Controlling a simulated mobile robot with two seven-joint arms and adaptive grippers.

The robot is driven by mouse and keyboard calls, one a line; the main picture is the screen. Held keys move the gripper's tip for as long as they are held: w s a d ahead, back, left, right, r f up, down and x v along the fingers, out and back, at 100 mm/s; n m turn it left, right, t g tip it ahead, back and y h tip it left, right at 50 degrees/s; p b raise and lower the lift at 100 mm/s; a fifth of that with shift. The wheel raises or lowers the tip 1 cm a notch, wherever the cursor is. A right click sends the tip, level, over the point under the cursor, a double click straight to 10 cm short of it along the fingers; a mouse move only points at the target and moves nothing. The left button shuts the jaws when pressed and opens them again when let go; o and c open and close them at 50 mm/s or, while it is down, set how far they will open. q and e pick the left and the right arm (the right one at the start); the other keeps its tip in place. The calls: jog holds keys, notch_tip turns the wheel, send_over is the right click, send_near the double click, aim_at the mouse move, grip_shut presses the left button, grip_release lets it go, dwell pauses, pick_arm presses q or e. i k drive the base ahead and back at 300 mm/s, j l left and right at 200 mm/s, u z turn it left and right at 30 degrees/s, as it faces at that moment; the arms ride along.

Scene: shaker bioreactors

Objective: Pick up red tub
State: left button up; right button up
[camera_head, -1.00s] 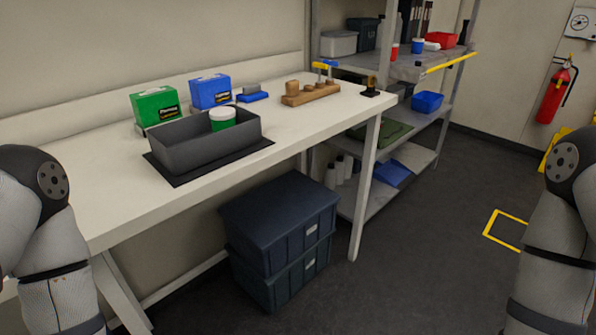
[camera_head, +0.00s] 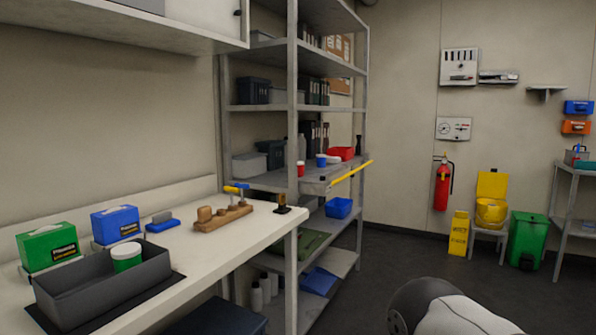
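On the middle shelf of the metal rack are two red things. One is a small red cylinder (camera_head: 301,168) at the shelf's front left edge. The other is a wider red open bin (camera_head: 341,152) further back and right. I cannot tell for certain which is the red tub. A blue cup (camera_head: 321,160) and a white item stand between them. Neither gripper is in view; only a link of my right arm shows at the bottom right, well away from the shelf.
The bench (camera_head: 215,240) at left holds a grey tray (camera_head: 75,300) with a green tub (camera_head: 127,257), boxes and a wooden block. Open floor lies right of the rack.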

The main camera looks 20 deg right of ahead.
aim_at(300, 164)
jog(key=i+l, duration=0.4)
jog(key=i+l+u, duration=0.1)
jog(key=i+l, duration=0.65)
jog(key=l, duration=0.2)
jog(key=i+l+u, duration=0.1)
jog(key=i+l, duration=0.65)
jog(key=l, duration=0.25)
jog(key=i+l+u, duration=0.1)
jog(key=i+l, duration=0.25)
jog(key=l, duration=0.15)
